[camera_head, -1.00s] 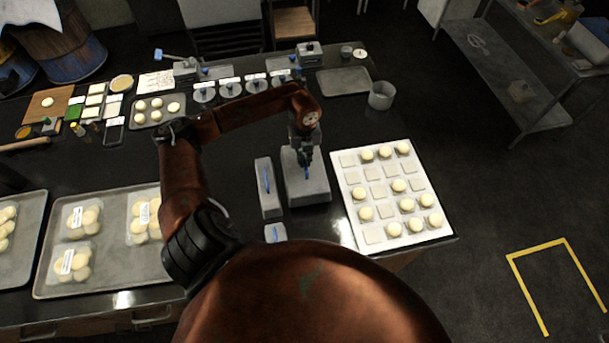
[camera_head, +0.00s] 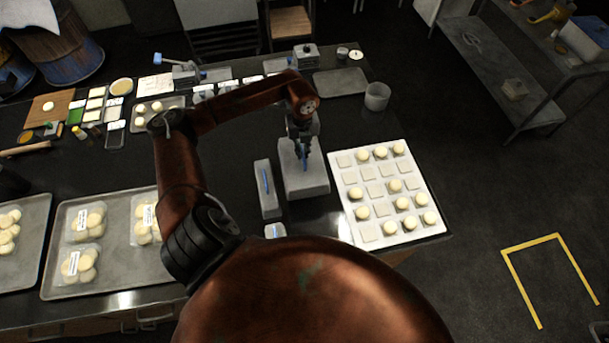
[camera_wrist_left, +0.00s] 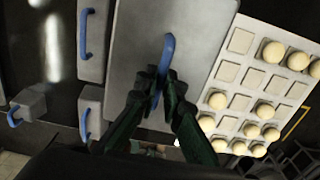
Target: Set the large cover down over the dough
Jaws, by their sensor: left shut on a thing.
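The large cover (camera_head: 307,183) is a grey box-like lid with a blue handle on top. It appears to stand on the dark counter, left of the white board (camera_head: 434,205). My left gripper (camera_head: 303,152) is over it, shut on the blue handle. In the left wrist view, the two fingers (camera_wrist_left: 158,82) close around the handle (camera_wrist_left: 168,50) of the cover (camera_wrist_left: 200,45). Round pale dough balls (camera_head: 395,186) sit on some of the board's square pads, and other pads are bare. The dough also shows in the wrist view (camera_wrist_left: 272,52). My right gripper is not in view.
A narrower grey cover (camera_head: 267,190) with a blue handle stands close to the left, and a small one (camera_head: 275,231) in front. Trays with packed dough (camera_head: 55,275) lie at left. A grey pot (camera_head: 377,96) stands behind the board. The counter edge runs along the board's right.

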